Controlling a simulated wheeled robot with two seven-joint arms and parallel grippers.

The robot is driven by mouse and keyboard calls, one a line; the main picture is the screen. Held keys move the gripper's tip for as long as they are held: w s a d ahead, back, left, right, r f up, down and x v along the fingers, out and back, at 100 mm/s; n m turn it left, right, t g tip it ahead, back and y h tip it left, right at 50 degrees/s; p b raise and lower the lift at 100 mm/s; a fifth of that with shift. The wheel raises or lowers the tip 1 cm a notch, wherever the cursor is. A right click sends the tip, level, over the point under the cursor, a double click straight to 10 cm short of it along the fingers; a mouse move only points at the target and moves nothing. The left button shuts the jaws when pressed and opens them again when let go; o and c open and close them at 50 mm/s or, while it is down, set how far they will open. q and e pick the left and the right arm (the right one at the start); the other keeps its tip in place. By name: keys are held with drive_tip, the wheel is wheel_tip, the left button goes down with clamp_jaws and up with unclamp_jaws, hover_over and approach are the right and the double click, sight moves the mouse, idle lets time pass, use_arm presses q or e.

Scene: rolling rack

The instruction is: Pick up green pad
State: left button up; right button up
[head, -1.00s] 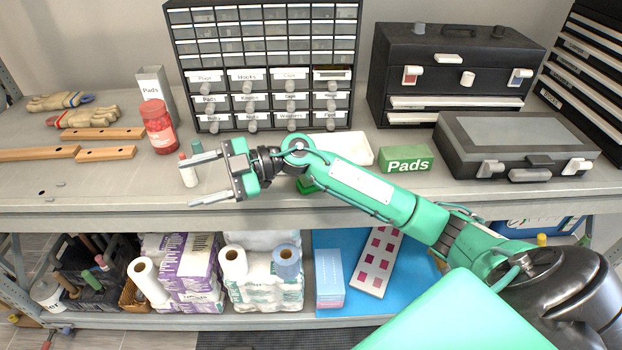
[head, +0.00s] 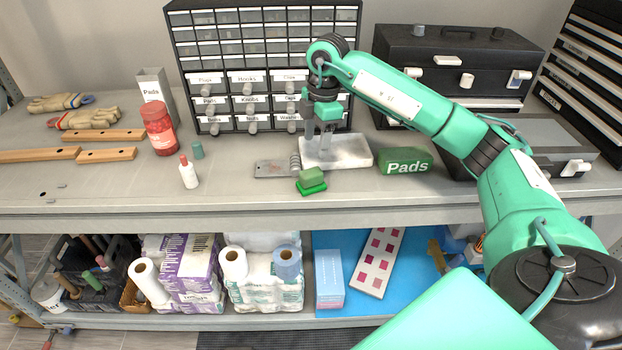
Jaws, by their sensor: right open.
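A small green pad (head: 312,187) lies near the front of the bench top, bright green below with a duller green block-shaped part on top; I cannot tell whether this is one piece or two. My right gripper (head: 318,143) points down behind the pad, over the left end of a white tray-like block (head: 345,153). Its fingers are apart with nothing visible between them, and it is clear of the pad. A green box labelled Pads (head: 405,161) stands to the right of the white block. My left gripper is not in view.
A grey flat piece (head: 274,169) lies just left of the pad. A white bottle (head: 188,173) and red jar (head: 159,128) stand further left. The drawer cabinet (head: 222,60) is close behind the gripper. The bench front (head: 200,205) is clear.

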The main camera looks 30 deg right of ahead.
sight(311, 171)
drive_tip(key=f, duration=0.2)
drive_tip(key=f+p, duration=0.1)
drive_tip(key=f, duration=0.2)
drive_tip(key=shift+a+f, duration=0.35)
drive_tip(key=shift+a, duration=0.05)
drive_tip(key=shift+w+f+p, duration=0.1)
drive_tip(key=shift+f+p, duration=0.15)
drive_tip(key=shift+p, duration=0.2)
wheel_tip(311, 171, down, 4)
drive_tip(key=shift+w+a+f+p, duration=0.1)
drive_tip(key=shift+a+p, duration=0.05)
drive_tip(key=shift+p, duration=0.95)
drive_tip(key=shift+f, duration=0.25)
drive_tip(key=c, duration=1.2)
drive_tip(key=shift+w+r, duration=0.1)
drive_tip(key=shift+r, duration=0.4)
wheel_tip(311, 171, up, 19)
drive_tip(key=b, duration=0.5)
